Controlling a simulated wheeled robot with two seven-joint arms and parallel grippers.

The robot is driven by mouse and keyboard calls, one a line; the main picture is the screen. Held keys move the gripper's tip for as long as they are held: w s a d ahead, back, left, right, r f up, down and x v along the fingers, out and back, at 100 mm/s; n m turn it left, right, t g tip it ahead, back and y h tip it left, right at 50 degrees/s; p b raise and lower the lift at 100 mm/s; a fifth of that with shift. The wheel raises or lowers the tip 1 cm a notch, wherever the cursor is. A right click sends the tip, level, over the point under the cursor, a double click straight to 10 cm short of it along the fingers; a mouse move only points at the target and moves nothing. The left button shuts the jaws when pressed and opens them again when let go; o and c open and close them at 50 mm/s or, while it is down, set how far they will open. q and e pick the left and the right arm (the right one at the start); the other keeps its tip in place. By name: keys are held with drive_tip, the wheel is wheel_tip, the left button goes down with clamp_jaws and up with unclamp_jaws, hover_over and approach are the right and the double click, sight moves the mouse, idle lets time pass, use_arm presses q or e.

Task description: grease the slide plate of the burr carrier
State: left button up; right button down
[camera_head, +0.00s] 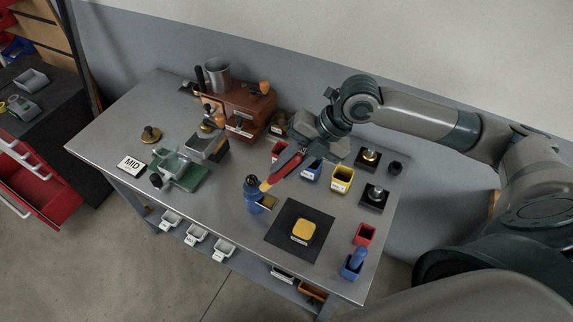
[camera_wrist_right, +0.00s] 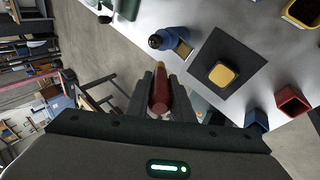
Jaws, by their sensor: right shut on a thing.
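My right gripper (camera_head: 299,158) is shut on a red-handled tool with a tan tip (camera_head: 282,170), held above the table. In the wrist view the red handle (camera_wrist_right: 160,92) sits between the two dark fingers, tip pointing away from me. The tan tip is close to a blue upright piece with a dark round top (camera_head: 253,196) and a small tan plate (camera_head: 269,202) at its side. This may be the burr carrier with its slide plate; I cannot tell whether the tip touches it. My left gripper is not in view.
A yellow block (camera_head: 303,230) sits on a black mat (camera_head: 283,237). Red, blue and yellow bins (camera_head: 342,178) stand behind. A brown machine (camera_head: 240,105) is at the back, a green fixture (camera_head: 187,182) left. A red bin (camera_head: 364,234) and blue holder (camera_head: 350,271) stand front right.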

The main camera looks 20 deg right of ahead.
drive_tip(key=shift+f, duration=0.1)
idle(0.5)
drive_tip(key=shift+b+x, duration=0.4)
drive_tip(key=shift+x, duration=0.6)
drive_tip(key=shift+d, duration=0.1)
